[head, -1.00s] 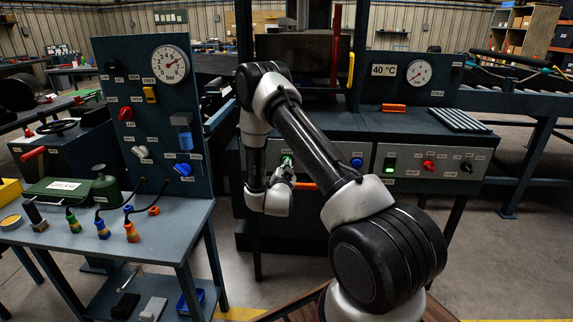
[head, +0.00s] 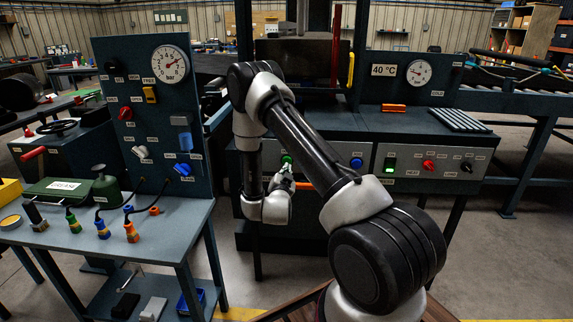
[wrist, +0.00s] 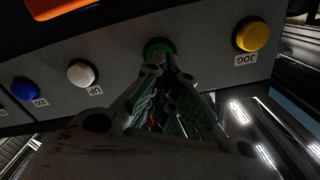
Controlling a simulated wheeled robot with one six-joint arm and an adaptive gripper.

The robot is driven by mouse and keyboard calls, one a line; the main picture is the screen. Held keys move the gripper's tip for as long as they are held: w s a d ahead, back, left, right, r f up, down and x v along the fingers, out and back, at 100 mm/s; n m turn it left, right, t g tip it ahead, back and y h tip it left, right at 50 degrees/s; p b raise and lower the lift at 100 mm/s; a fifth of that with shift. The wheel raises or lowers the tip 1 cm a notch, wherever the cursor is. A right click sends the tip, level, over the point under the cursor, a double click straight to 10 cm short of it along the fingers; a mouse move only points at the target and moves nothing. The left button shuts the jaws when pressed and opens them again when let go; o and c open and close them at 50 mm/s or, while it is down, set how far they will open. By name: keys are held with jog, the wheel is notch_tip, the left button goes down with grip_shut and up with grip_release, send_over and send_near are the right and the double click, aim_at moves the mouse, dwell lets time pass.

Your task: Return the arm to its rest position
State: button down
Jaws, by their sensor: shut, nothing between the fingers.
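My arm reaches out over the front of the press, bent at the elbow, with its wrist low in front of the control panel (head: 325,165). My gripper (head: 286,172) is shut and empty, its fingertips just below the green button (head: 287,160). In the wrist view the gripper (wrist: 168,73) points at the panel, and its tips overlap the lower edge of the green button (wrist: 158,47). I cannot tell whether they touch it. My forearm hides part of the panel.
A blue button (head: 356,162) is right of my forearm. The wrist view shows a white button (wrist: 82,72) and a yellow JOG button (wrist: 251,33). The bench (head: 175,225) and upright gauge board (head: 140,85) stand left of my arm. A red bar (head: 336,45) rises behind it.

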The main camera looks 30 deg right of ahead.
dwell(0.3)
jog(key=s+a+f+n+g+y, duration=0.2)
jog(key=a+f+g+y, duration=0.1)
jog(key=f, duration=0.4)
jog(key=s+a+f+n+g+y, duration=0.2)
jog(key=s+f+g+y, duration=0.15)
jog(key=f, duration=0.35)
jog(key=s+a+r+n+g+y, duration=0.2)
jog(key=s+a+r+g+y, duration=0.1)
jog(key=s+a+g, duration=0.15)
jog(key=s+r+n, duration=0.3)
jog(key=s+r, duration=1.1)
jog(key=r, duration=0.5)
jog(key=s+r+n, duration=0.3)
jog(key=s+r, duration=1.2)
jog(key=r, duration=0.5)
jog(key=shift+s+d+n, duration=0.15)
jog(key=shift+s+n, duration=0.15)
jog(key=shift+n, duration=0.1)
